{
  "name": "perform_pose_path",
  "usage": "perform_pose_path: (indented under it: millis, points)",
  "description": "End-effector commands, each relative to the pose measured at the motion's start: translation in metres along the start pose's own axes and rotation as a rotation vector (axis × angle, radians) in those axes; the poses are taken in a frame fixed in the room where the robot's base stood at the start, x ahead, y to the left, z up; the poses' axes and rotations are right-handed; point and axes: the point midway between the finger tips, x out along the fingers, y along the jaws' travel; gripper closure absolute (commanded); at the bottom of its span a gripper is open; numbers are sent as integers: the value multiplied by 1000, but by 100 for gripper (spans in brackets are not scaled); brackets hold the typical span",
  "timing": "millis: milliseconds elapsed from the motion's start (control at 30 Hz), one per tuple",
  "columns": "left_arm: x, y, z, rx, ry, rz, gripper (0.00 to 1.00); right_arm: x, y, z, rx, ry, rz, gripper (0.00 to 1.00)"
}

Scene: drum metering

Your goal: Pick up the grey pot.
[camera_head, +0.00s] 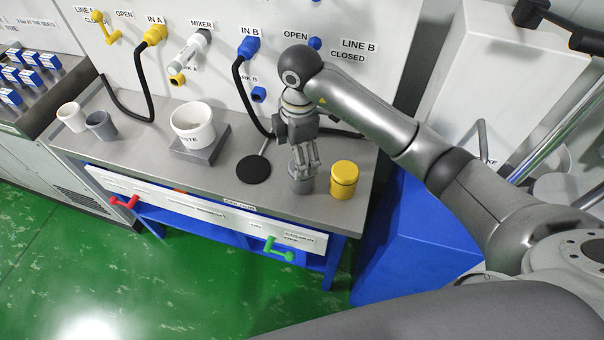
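A grey pot (299,186) stands on the grey bench top near its front edge, left of a yellow pot. My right gripper (306,167) comes down from above, with its fingers at the top of the grey pot. The fingers hide part of the pot's rim. I cannot tell whether they are closed on it or only around it. The pot looks upright and appears to rest on the bench. My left gripper is not in view.
The yellow pot (344,180) stands close on the right. A black round disc (254,169) lies to the left. A white tub (193,126) sits on a grey block. A white cup (71,117) and a grey cup (101,125) stand farther left. Hoses hang behind.

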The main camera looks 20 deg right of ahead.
Motion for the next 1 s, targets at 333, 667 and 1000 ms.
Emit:
perform_pose_path:
  millis: [333,667,1000]
  points:
    - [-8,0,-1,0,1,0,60,41,0,12,33,-45,-11,16]
    - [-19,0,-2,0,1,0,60,70,3,16,32,-43,-11,16]
    - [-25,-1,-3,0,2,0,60,106,6,19,30,-41,-7,16]
